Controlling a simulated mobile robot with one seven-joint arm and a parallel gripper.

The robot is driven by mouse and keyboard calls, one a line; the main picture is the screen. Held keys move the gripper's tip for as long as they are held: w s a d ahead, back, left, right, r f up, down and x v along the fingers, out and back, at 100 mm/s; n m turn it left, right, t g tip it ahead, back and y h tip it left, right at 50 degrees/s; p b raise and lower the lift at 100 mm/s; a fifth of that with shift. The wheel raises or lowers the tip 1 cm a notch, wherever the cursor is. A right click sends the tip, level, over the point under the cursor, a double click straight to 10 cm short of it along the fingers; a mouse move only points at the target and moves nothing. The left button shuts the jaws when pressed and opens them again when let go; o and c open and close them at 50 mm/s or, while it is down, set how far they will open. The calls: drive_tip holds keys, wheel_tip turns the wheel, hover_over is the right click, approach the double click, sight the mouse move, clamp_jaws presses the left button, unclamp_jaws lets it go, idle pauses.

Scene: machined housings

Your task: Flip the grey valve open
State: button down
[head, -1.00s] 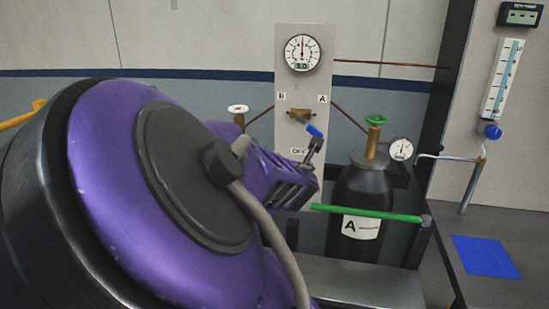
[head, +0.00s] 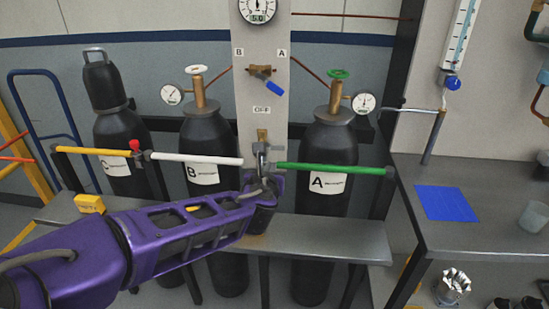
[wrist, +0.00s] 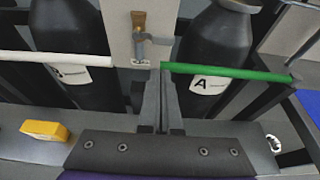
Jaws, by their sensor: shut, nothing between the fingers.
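The grey valve (wrist: 150,38) is a grey lever on a brass body, low on the pale panel in the wrist view. In the head view its brass body (head: 262,134) shows below the small label, and my gripper partly hides the lever. My gripper (head: 265,160) is shut and empty, just below and in front of the valve. In the wrist view my fingers (wrist: 163,80) lie together, pointing up below the lever and slightly right of it. I cannot tell whether they touch it.
A blue-handled valve (head: 273,88) sits higher on the panel. A white bar (head: 200,159) and a green bar (head: 330,168) flank my gripper, with dark cylinders behind. A grey bench (head: 320,240) lies below, with a yellow block (head: 90,204) at left. A blue mat (head: 446,203) lies at right.

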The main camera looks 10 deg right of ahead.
sight(271, 146)
drive_tip(key=shift+w, duration=0.1)
drive_tip(key=b+x, duration=0.1)
drive_tip(key=x, duration=0.8)
drive_tip(key=shift+w+f+b, duration=0.2)
drive_tip(key=shift+w+b, duration=0.15)
drive_tip(key=shift+b, duration=0.05)
drive_tip(key=shift+w+d+r, duration=0.1)
drive_tip(key=shift+d, duration=0.1)
drive_tip(key=shift+r, duration=0.1)
